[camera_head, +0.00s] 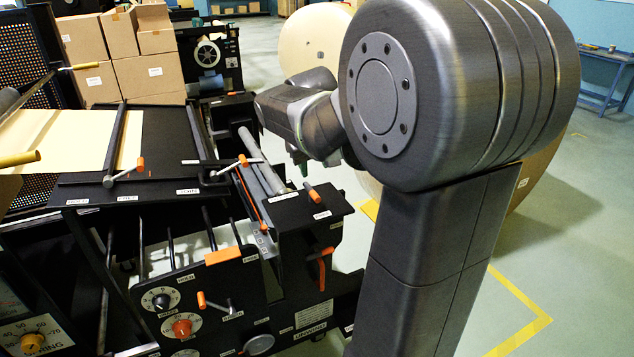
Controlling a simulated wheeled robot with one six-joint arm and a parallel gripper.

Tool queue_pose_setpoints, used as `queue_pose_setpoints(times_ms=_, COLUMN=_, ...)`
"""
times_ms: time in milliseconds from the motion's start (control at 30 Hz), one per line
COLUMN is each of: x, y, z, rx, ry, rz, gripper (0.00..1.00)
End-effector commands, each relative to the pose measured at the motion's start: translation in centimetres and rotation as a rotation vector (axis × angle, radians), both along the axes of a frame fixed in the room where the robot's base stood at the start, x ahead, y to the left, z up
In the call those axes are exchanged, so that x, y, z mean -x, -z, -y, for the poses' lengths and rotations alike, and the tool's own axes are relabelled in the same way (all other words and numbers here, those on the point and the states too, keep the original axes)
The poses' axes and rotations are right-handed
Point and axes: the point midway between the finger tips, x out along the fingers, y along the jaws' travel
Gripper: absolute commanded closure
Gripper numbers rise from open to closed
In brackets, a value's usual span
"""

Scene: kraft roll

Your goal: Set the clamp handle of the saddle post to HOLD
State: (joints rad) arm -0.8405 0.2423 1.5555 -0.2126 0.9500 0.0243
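Several orange-tipped handles show on the black machine, and the small labels are too blurred to tell which one is the saddle post's clamp handle or where HOLD lies. One short orange-tipped handle (313,193) stands on top of the black block (300,214) at the machine's right end. A larger orange handle (322,268) is on that block's front, below. My gripper (299,157) is beyond and above the block, mostly hidden behind my arm's wrist. It appears apart from both handles. Its fingers are too hidden to show whether they are open.
A grey bar (262,165) runs along the machine behind the block. More orange-tipped levers (140,164) sit on the left. Large kraft rolls (314,38) stand behind my arm. Cardboard boxes (138,75) are stacked at the back left.

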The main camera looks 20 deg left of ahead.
Motion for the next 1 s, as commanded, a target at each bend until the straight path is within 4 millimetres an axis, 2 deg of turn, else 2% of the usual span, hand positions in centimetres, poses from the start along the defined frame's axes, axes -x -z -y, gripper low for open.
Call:
queue_pose_setpoints(times_ms=300, x=-2.4, y=6.1, z=-1.0, rx=0.004, ry=0.003, rz=-0.006, gripper=0.61)
queue_pose_setpoints(times_ms=500, x=-3.9, y=9.4, z=-1.7, rx=0.002, ry=0.002, rz=-0.005, gripper=0.61)
queue_pose_setpoints(times_ms=733, x=-4.8, y=11.4, z=-2.1, rx=0.001, ry=0.001, rz=-0.003, gripper=0.61)
queue_pose_setpoints(times_ms=1000, x=-4.9, y=11.7, z=-2.1, rx=-0.001, ry=0.001, rz=-0.001, gripper=0.61)
